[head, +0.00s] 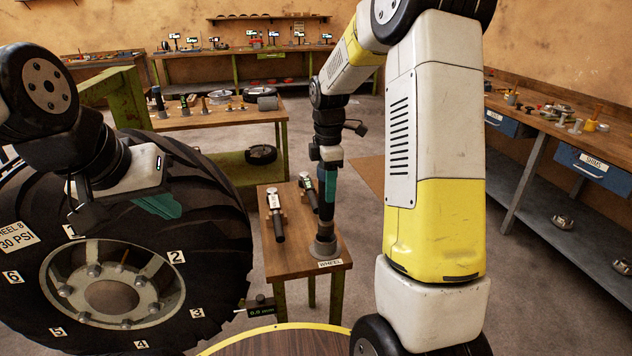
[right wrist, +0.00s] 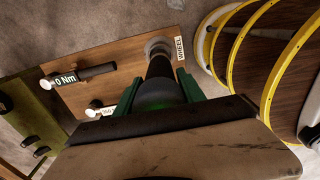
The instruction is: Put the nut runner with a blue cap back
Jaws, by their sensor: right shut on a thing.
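My right gripper (head: 327,186) is shut on an upright dark nut runner (head: 325,222) at the near right corner of a small wooden table (head: 290,258). In the right wrist view, the green fingers (right wrist: 165,93) close around its dark body (right wrist: 160,66). Its lower end meets a grey round holder (head: 323,248) beside a WHEEL label; whether it is fully seated cannot be told. Its cap is hidden by the gripper, so its colour does not show. My left gripper (head: 158,206) hangs in front of the big tyre; its jaw gap is unclear.
Two tools with displays (head: 276,214) (head: 309,192) lie on the small table, left of the nut runner. The large wheel (head: 205,215) fills the left. A yellow-rimmed round top (head: 275,342) is in front. A workbench (head: 560,125) runs along the right.

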